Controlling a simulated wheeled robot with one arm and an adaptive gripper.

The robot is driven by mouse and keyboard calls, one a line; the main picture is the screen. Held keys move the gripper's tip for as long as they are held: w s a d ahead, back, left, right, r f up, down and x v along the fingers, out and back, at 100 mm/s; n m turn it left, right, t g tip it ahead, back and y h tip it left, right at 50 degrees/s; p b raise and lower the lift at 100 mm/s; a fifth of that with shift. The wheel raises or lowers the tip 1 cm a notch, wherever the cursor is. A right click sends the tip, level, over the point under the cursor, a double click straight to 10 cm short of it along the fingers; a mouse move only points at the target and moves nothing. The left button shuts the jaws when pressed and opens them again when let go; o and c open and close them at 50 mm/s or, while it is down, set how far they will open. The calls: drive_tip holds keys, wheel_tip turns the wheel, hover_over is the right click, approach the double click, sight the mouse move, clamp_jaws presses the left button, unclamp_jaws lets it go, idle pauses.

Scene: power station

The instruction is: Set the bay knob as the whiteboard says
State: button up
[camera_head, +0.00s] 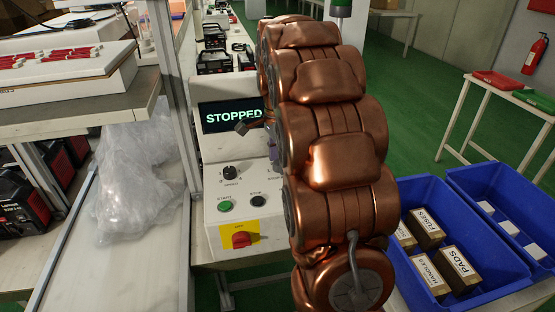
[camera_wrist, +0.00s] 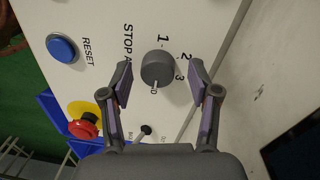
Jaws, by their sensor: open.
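In the wrist view a grey round knob (camera_wrist: 157,66) stands on a pale panel (camera_wrist: 225,30), with the marks 1, 2 and 3 along its upper right side. Its light pointer line points down in the picture, toward a partly covered mark. My gripper (camera_wrist: 161,78) is open, with one finger on each side of the knob and visible gaps between. Whether its tips reach to the knob's depth is hard to tell. In the head view my copper arm hides most of the gripper and this knob. No whiteboard shows in either view.
The wrist view also shows a blue RESET button (camera_wrist: 62,48), a red emergency button (camera_wrist: 84,124) and a small black toggle (camera_wrist: 146,130). In the head view, a STOPPED screen (camera_head: 232,115) and a control box (camera_head: 240,213) stand left of my arm; blue bins (camera_head: 480,297) stand right.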

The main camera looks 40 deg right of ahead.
drive_tip(key=shift+c, duration=0.3)
drive_tip(key=c, duration=1)
drive_tip(key=shift+a, duration=0.1)
drive_tip(key=shift+c, duration=0.5)
